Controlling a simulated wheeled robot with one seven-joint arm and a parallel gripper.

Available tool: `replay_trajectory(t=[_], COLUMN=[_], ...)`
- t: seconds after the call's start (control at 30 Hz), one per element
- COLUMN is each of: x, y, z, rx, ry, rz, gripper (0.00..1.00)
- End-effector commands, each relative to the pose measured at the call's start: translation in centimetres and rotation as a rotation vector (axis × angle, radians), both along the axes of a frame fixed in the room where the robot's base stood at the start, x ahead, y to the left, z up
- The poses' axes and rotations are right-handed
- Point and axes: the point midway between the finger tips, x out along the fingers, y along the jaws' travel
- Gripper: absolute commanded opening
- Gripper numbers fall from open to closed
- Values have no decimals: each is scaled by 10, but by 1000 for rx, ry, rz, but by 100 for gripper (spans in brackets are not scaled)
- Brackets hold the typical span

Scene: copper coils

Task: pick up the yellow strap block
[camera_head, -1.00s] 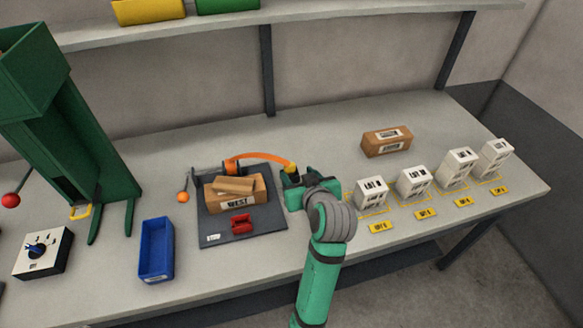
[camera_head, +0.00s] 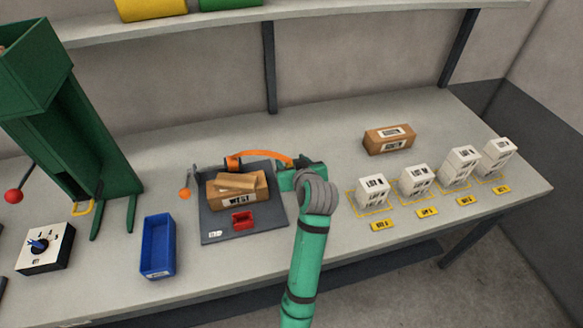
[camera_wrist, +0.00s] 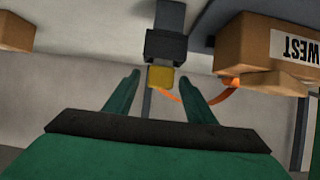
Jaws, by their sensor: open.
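The yellow strap block (camera_wrist: 160,77) shows in the wrist view, directly ahead and between the lines of my fingers, set against a dark holder (camera_wrist: 167,46). An orange strap (camera_wrist: 210,105) runs beside it. In the head view the strap (camera_head: 265,155) arches over the back of the dark mat to my gripper (camera_head: 300,168), and the block is hidden behind the gripper. My gripper (camera_wrist: 160,74) is open, one green finger on each side, with nothing held. The block appears at fingertip level; I cannot tell whether it is within the fingers' reach.
A carton marked WEST (camera_head: 237,198) and a small red tray (camera_head: 243,220) are on the dark mat (camera_head: 222,234), left of my gripper. A blue bin (camera_head: 157,250) stands further left. Several white boxes (camera_head: 372,190) and another brown carton (camera_head: 389,139) stand to the right.

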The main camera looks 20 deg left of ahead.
Motion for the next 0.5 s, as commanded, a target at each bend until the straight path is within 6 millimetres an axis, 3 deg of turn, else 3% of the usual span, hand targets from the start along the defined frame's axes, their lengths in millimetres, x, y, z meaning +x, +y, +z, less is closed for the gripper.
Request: replay_trajectory(t=[0.07, 0.23, 0.5], x=[0, 0, 0], y=[0, -1, 0], z=[0, 0, 0], rx=[0, 0, 0], ry=[0, 0, 0], rz=[0, -2, 0], gripper=[45, 5, 5])
